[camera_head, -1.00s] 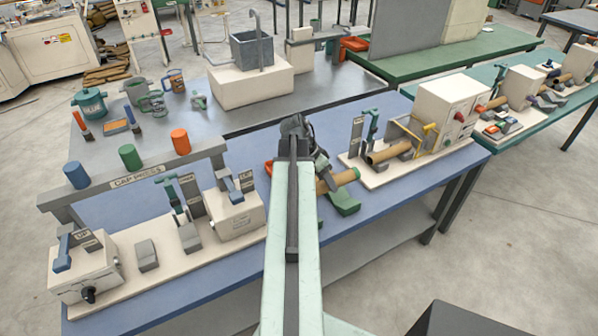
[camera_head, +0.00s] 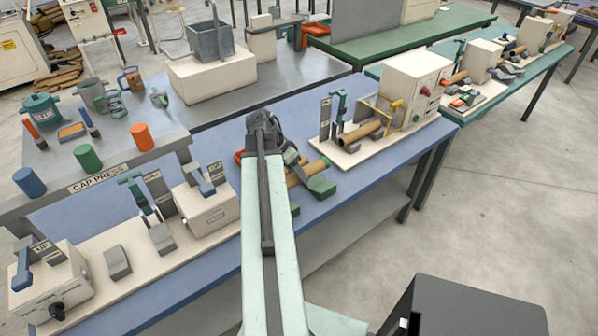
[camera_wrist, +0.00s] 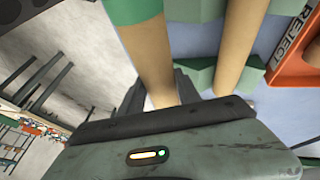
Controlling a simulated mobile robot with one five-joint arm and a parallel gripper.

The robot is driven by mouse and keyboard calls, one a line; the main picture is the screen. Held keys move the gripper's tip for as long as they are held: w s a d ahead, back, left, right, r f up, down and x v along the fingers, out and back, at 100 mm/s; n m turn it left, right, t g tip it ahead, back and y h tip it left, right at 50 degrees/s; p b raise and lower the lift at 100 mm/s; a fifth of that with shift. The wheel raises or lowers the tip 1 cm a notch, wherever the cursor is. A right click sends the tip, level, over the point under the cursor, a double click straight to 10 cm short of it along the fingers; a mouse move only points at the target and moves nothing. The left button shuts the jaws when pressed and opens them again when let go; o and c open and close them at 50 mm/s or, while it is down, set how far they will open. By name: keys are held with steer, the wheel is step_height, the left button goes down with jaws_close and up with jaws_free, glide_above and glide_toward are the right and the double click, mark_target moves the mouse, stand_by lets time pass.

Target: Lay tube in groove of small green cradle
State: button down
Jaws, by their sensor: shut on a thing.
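A brown cardboard tube (camera_wrist: 150,55) with a green end is held between my gripper's fingers (camera_wrist: 162,95) in the wrist view. A second brown tube (camera_wrist: 241,40) runs beside it, with green cradle blocks (camera_wrist: 200,76) around it. A tube (camera_head: 308,172) shows just right of my arm, close to the small green cradle (camera_head: 321,187). I cannot tell whether the held tube touches the cradle.
An orange REJECT tray (camera_wrist: 292,45) lies beside the second tube. A winder machine (camera_head: 413,90) with its own tube stands to the right on the blue bench (camera_head: 345,190). The bench's front edge is near my arm.

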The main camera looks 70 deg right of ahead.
step_height(320, 180, down, 6)
steer(key=b, duration=0.5)
steer(key=shift+f, duration=0.1)
steer(key=c, duration=0.8)
jaws_free()
steer(key=shift+o, duration=0.2)
steer(key=p+v, duration=0.7)
steer(key=shift+r, duration=0.4)
steer(key=shift+w+a+r, duration=0.1)
steer(key=shift+w+r, duration=0.05)
steer(key=shift+r, duration=0.05)
steer(key=shift+f, duration=0.15)
